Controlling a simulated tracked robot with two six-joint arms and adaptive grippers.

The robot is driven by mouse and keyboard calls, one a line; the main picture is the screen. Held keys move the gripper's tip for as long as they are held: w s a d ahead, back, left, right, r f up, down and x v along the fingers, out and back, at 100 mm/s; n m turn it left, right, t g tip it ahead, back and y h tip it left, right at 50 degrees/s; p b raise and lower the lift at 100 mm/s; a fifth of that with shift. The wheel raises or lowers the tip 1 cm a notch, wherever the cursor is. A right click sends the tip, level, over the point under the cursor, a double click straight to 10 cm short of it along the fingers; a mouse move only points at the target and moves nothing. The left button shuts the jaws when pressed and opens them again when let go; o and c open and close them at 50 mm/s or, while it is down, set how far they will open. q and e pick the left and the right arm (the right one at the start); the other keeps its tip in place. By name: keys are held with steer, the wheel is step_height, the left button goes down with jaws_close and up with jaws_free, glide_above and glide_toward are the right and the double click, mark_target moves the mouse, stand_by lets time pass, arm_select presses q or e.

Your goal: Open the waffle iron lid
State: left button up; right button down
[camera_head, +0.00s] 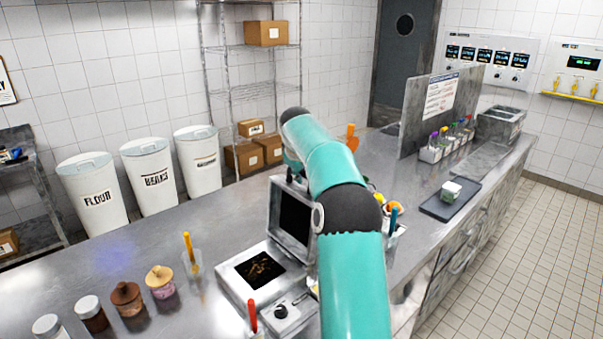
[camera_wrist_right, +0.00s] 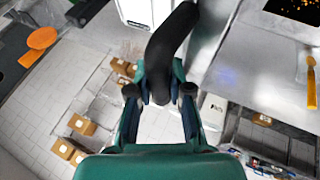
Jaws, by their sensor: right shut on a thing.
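The waffle iron (camera_head: 228,283) stands on the steel counter, with its lid (camera_head: 276,222) raised to about upright. The lid's dark inner plate shows, and brown bits lie on the dark lower plate (camera_head: 258,268). My right arm reaches over from the front, and its gripper is mostly hidden behind it in the head view. In the right wrist view my right gripper (camera_wrist_right: 160,97) is shut on the black curved lid handle (camera_wrist_right: 172,42). My left gripper is in neither view.
Jars (camera_head: 126,298) and a cup with a yellow-handled tool (camera_head: 191,265) stand left of the iron. A red-handled tool (camera_head: 253,315) is in front. A dark tray (camera_head: 450,201) and an upright panel (camera_head: 428,108) are to the right. White bins (camera_head: 150,178) stand behind the counter.

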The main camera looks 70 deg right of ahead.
steer(key=c, duration=1)
jaws_free()
steer(key=shift+s+a, duration=0.1)
steer(key=shift+s, duration=0.05)
steer(key=shift+c, duration=0.2)
steer(key=v, duration=1.2)
